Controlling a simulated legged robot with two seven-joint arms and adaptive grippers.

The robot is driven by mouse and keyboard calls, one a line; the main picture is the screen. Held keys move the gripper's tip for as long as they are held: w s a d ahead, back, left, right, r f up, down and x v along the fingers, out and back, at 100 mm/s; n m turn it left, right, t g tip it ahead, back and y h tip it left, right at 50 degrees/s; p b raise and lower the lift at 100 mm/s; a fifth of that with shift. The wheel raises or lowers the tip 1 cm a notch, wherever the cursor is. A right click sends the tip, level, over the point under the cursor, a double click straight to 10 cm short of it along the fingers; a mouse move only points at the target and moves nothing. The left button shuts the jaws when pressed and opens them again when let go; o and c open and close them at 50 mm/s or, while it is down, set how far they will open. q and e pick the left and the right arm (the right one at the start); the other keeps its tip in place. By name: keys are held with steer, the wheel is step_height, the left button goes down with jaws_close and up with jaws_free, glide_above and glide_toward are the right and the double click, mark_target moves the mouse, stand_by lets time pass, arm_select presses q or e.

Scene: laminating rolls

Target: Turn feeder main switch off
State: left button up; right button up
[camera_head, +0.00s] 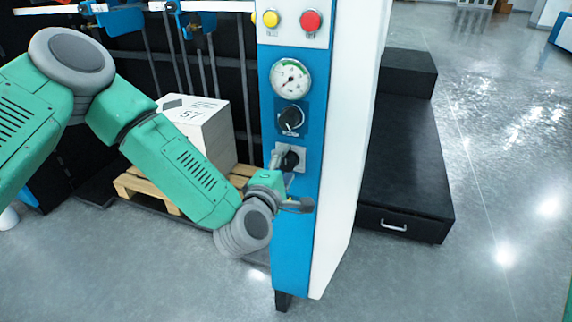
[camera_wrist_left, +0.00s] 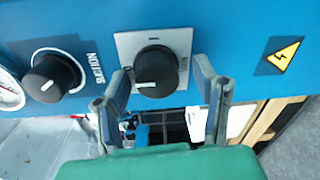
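The feeder main switch is a black rotary knob (camera_head: 291,160) on a light square plate on the blue machine front, low in the column of controls. In the left wrist view the knob (camera_wrist_left: 156,72) sits at upper centre. A white line shows on its face, pointing to picture left. My left gripper (camera_head: 284,179) is at the blue panel, partly covering the plate. In the left wrist view my left gripper (camera_wrist_left: 161,74) is open, one finger on each side of the knob. A gap shows on the right; contact on the left cannot be told. My right gripper is out of view.
Above the switch are the suction knob (camera_head: 292,117), a round gauge (camera_head: 290,78), a yellow button (camera_head: 271,19) and a red button (camera_head: 311,20). A white box (camera_head: 200,130) on a wooden pallet (camera_head: 150,192) stands behind my left arm. Black steps (camera_head: 405,165) stand to the right.

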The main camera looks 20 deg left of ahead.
arm_select(q)
steer(key=s, duration=1.2)
steer(key=shift+a+r, duration=0.25)
steer(key=shift+r, duration=0.05)
steer(key=s+d+f+m+g+h, duration=0.1)
steer(key=s+f+m+g+h, duration=0.1)
steer(key=s+f+m+g, duration=0.55)
steer(key=s+f+m+g+h, duration=0.15)
steer(key=s+f+m, duration=0.3)
steer(key=f, duration=0.65)
steer(key=s+a+f+m+g+y, duration=0.2)
steer(key=s+a+f+m+g, duration=0.1)
steer(key=s+a+m, duration=0.1)
steer(key=s+a+f+m+g+y, duration=0.2)
steer(key=s+a+f+m+g, duration=0.1)
steer(key=s+a, duration=0.4)
steer(key=shift+s+a+f+m+g, duration=0.3)
steer(key=shift+s+m+g, duration=0.3)
steer(key=shift+s+g, duration=0.25)
